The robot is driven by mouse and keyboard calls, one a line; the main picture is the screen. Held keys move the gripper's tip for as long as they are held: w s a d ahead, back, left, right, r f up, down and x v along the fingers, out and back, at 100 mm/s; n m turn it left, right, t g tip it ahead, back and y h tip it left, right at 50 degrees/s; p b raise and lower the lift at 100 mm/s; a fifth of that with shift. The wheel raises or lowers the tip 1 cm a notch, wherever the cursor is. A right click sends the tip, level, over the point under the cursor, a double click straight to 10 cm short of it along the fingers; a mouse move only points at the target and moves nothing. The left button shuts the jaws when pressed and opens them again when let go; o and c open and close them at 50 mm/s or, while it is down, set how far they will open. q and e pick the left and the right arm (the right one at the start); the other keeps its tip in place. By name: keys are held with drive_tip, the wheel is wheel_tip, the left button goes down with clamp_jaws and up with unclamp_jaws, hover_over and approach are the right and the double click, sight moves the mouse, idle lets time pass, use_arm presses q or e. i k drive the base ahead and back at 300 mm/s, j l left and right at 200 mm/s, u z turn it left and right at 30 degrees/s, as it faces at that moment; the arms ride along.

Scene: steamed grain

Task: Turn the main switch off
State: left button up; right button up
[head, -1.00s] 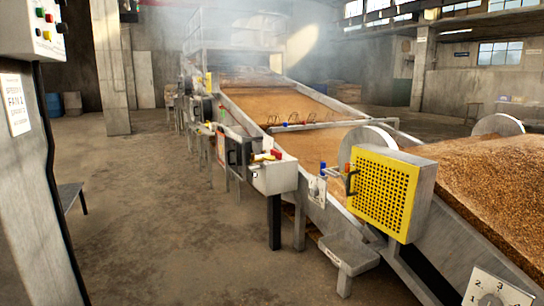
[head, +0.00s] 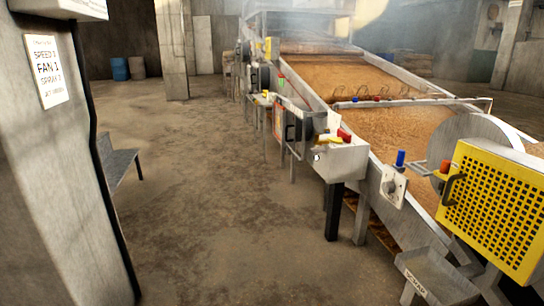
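I cannot tell for sure which thing is the main switch. The lower part of a grey control box (head: 62,9) shows at the top left, cut off by the picture's edge; its buttons are out of view. A white plate with a knob (head: 393,187) sits on the side of the grain machine, below a blue-topped fitting (head: 400,159). Further along, a white box (head: 343,162) on the machine's side carries small red and yellow parts. Neither of my grippers is in view.
A grey pillar with a printed sign (head: 47,70) stands close on the left, with a low grey bench (head: 118,162) behind it. The concrete floor (head: 225,200) between is clear.

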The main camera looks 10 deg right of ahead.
sight(342, 135)
drive_tip(key=i, duration=1.1)
drive_tip(key=i+l, duration=0.15)
drive_tip(key=i, duration=0.95)
